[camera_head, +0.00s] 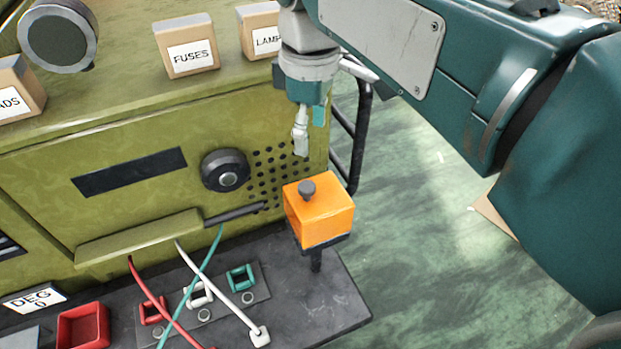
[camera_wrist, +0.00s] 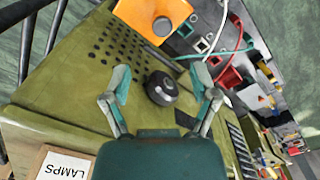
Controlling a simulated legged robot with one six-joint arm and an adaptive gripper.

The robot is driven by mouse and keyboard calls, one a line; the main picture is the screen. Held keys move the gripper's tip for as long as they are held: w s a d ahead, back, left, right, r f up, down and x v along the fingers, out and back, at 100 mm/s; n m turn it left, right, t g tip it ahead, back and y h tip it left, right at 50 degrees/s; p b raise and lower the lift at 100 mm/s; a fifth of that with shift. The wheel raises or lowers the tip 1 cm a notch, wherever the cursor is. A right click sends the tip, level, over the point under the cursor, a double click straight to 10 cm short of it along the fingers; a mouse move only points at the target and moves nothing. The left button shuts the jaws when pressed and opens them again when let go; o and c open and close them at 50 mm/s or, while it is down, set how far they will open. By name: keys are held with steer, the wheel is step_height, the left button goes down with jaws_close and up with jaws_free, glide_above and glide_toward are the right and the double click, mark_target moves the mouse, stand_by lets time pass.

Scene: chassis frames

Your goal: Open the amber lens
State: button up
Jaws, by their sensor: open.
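The amber lens (camera_head: 320,215) is an orange box with a dark round knob (camera_head: 307,190) on its top face. It stands on a short dark post at the right end of the dark ledge and looks closed. In the wrist view the amber lens (camera_wrist: 150,18) is at the top edge, partly cut off, beyond the fingertips. My gripper (camera_head: 302,140) hangs above and behind the lens, in front of the green panel, apart from it. In the wrist view my gripper (camera_wrist: 160,76) has its fingers spread wide with nothing between them touching.
A black dial (camera_head: 226,170) and a perforated grille are on the green panel beside the lens. Boxes marked FUSES (camera_head: 187,47) and LAMPS (camera_head: 260,30) stand on top. Red, white and green cables (camera_head: 205,285) run to sockets at left. A black rail (camera_head: 358,140) stands right; floor beyond is open.

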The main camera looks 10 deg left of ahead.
mark_target(306, 186)
steer(key=f, duration=0.9)
steer(key=shift+a+f, duration=0.25)
steer(key=shift+f, duration=0.6)
steer(key=shift+a, duration=0.2)
jaws_close()
